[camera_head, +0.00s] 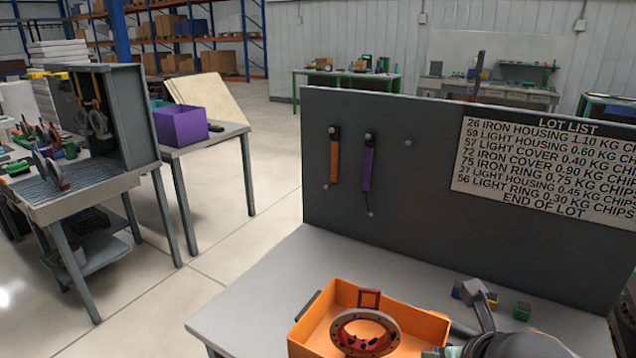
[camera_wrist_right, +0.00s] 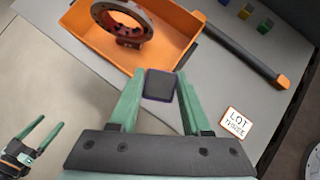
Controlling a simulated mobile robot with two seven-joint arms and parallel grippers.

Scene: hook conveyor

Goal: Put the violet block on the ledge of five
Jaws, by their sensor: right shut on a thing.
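In the right wrist view a dark block with violet edges (camera_wrist_right: 160,85) sits between the green fingertips of my right gripper (camera_wrist_right: 160,92), which is shut on it. The block is held in front of the orange bin; its clearance from the table is hard to judge. My left gripper (camera_wrist_right: 36,137) shows at the lower left of that view, its two fingers apart and empty. In the head view my right gripper is mostly cut off at the bottom edge, and the block is not visible there. I cannot make out a ledge marked five in either view.
An orange bin (camera_head: 300,335) holds a round metal housing (camera_head: 365,332). Several small coloured blocks (camera_head: 522,310) lie behind it on the grey table (camera_head: 260,285). A panel (camera_head: 400,230) with hanging tools and a lot list stands behind. A "LOT THREE" card (camera_wrist_right: 234,122) lies right of my gripper.

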